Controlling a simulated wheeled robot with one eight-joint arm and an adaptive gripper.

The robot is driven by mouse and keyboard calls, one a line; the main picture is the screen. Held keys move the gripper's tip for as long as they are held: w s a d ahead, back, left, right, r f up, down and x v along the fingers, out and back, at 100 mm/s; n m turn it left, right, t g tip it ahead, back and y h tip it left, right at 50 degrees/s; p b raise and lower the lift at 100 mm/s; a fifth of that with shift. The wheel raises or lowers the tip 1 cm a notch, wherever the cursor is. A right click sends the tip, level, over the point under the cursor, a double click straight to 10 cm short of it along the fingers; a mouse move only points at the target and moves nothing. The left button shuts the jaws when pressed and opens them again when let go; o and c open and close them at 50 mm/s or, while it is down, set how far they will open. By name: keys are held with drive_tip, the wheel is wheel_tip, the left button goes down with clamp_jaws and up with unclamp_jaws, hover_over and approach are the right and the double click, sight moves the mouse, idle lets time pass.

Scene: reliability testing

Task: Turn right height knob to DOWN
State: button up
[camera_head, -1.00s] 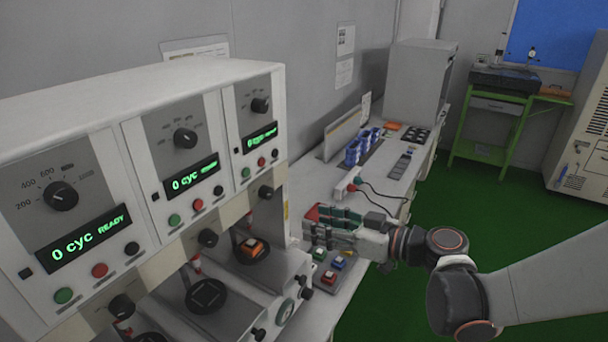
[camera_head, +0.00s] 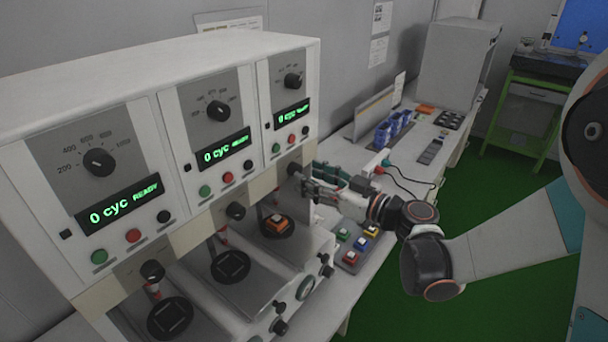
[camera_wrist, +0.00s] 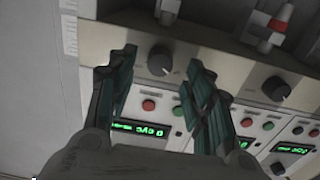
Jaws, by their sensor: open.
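The right height knob (camera_head: 294,168) is a black round knob on the beige strip below the rightmost panel of the white test machine (camera_head: 150,70). My gripper (camera_head: 305,177) is close beside it, at its right. In the wrist view the picture is upside down, and the same knob (camera_wrist: 160,60) shows between the two green fingers of my gripper (camera_wrist: 158,75). The fingers are apart, one on each side of the knob in that view. I cannot tell whether they touch it. The knob's pointer is not clear.
The middle height knob (camera_head: 235,211) and the left one (camera_head: 152,271) sit on the same strip. Red and green buttons (camera_head: 291,139) and a display lie just above. Below are sample stations, one with an orange block (camera_head: 277,224). A button box (camera_head: 352,252) stands on the bench.

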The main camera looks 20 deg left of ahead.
sight(295, 170)
drive_tip(key=shift+x, duration=1.5)
drive_tip(key=c, duration=1.1)
drive_tip(key=m+b, duration=0.6)
drive_tip(key=m, duration=1.7)
drive_tip(key=shift+m, duration=0.4)
